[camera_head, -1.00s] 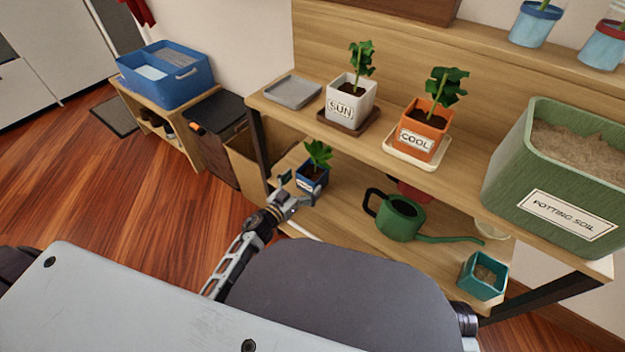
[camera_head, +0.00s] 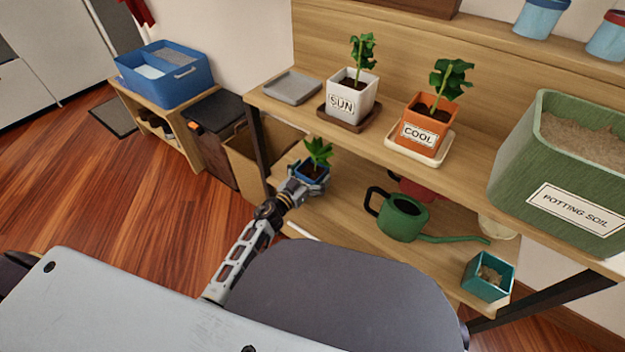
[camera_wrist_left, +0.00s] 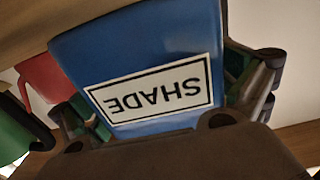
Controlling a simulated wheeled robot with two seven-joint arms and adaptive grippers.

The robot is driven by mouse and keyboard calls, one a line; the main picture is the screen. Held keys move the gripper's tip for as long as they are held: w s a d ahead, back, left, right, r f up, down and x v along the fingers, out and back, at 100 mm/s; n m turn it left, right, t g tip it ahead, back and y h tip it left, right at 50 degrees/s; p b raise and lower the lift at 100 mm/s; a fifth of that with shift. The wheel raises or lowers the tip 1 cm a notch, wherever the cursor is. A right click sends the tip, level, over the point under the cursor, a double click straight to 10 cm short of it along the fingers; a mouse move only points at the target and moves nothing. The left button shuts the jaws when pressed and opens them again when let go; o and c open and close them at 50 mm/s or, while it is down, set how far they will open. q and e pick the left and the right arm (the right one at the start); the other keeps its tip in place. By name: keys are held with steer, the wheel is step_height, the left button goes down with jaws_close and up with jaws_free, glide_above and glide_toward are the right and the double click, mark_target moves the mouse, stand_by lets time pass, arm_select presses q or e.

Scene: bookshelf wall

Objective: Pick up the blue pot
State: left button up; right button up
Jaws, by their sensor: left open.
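The blue pot (camera_head: 313,174) holds a green leafy plant and stands at the left end of the lower shelf in the head view. In the left wrist view the blue pot (camera_wrist_left: 130,65) fills the middle, with its white SHADE label upside down. My left gripper (camera_head: 308,184) is at the pot's front. In the wrist view its open fingers (camera_wrist_left: 165,105) lie on either side of the pot; whether they touch it I cannot tell. The pot's lower part is hidden by the gripper in the head view. My right gripper is not in view.
A green watering can (camera_head: 402,220) and a teal pot (camera_head: 488,277) stand to the right on the lower shelf. The upper shelf carries a white SUN pot (camera_head: 350,98), an orange COOL pot (camera_head: 424,127) and a green soil bin (camera_head: 560,175). A dark shelf post (camera_head: 258,150) is close on the left.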

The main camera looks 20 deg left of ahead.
mark_target(312, 172)
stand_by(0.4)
arm_select(q)
steer(key=c, duration=1.4)
steer(key=shift+o, duration=0.2)
steer(key=shift+r, duration=0.2)
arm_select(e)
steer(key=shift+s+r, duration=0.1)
arm_select(q)
steer(key=shift+r, duration=0.1)
step_height(312, 172, up, 7)
steer(key=p, duration=0.5)
steer(key=shift+r+p, duration=0.9)
steer(key=shift+r, duration=0.35)
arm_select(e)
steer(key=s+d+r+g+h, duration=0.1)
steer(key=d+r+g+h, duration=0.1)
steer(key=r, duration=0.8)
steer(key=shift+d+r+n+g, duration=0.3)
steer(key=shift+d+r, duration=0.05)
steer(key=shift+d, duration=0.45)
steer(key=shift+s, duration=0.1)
